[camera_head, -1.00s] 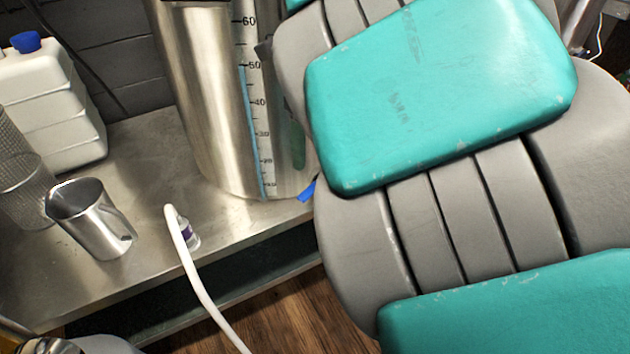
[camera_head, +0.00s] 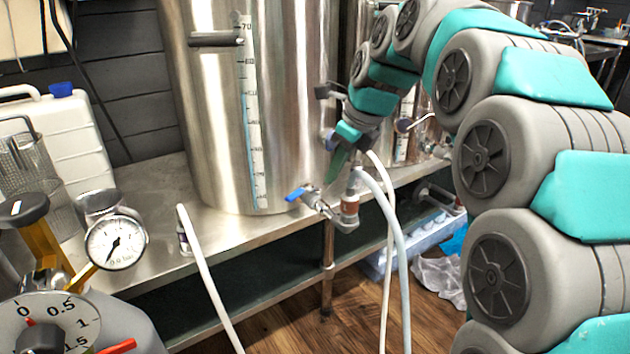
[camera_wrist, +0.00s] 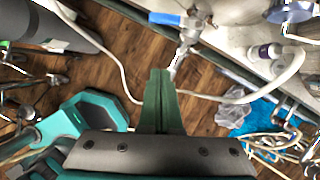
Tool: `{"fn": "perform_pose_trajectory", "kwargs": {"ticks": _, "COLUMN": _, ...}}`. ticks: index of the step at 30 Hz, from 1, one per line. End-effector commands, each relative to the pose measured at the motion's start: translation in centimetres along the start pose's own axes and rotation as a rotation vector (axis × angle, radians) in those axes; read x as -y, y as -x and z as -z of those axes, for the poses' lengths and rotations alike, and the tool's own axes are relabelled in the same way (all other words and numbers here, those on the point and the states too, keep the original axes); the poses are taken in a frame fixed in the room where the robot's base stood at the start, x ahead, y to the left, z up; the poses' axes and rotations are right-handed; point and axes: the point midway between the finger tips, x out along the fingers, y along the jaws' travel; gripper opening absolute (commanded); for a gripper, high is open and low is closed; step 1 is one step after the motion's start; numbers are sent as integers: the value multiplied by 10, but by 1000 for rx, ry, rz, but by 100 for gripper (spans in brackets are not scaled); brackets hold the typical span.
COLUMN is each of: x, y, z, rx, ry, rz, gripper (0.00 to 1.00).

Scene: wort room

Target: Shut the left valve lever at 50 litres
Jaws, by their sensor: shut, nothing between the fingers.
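The left steel tank (camera_head: 205,130) has a scale whose blue liquid column (camera_head: 249,130) tops out at about the 50 mark. Its valve with a blue lever (camera_head: 296,194) sits low on the front. In the wrist view the blue lever (camera_wrist: 165,19) lies roughly crosswise to the valve's steel outlet (camera_wrist: 186,42). My gripper (camera_head: 337,163) is shut and empty, right of and above the lever, pointing downward. In the wrist view its green fingers (camera_wrist: 160,72) end just short of the valve and appear apart from the lever.
White hoses (camera_head: 382,200) hang beside the valve, one from a fitting (camera_head: 349,205) right of it. A pressure gauge (camera_head: 116,243) and a dial (camera_head: 45,325) stand in the left foreground. A white canister (camera_head: 75,140) is on the steel bench (camera_head: 160,185). A blue tub (camera_head: 420,240) sits below.

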Motion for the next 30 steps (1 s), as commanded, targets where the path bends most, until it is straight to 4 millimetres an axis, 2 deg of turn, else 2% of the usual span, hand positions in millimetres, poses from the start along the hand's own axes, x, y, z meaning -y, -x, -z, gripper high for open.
{"fn": "perform_pose_trajectory", "kwargs": {"ticks": 6, "x": -2, "y": -41, "z": 0, "rx": -2, "ry": 1, "rz": -4, "gripper": 0}}
{"fn": "perform_pose_trajectory", "kwargs": {"ticks": 15, "x": -2, "y": -84, "z": -1, "rx": -1, "ry": 3, "rz": -1, "gripper": 0}}
{"fn": "perform_pose_trajectory", "kwargs": {"ticks": 21, "x": -1, "y": -90, "z": -24, "rx": 3, "ry": 4, "rz": 2, "gripper": 0}}
{"fn": "perform_pose_trajectory", "kwargs": {"ticks": 30, "x": -1, "y": -97, "z": -38, "rx": 1, "ry": 2, "rz": 2, "gripper": 0}}
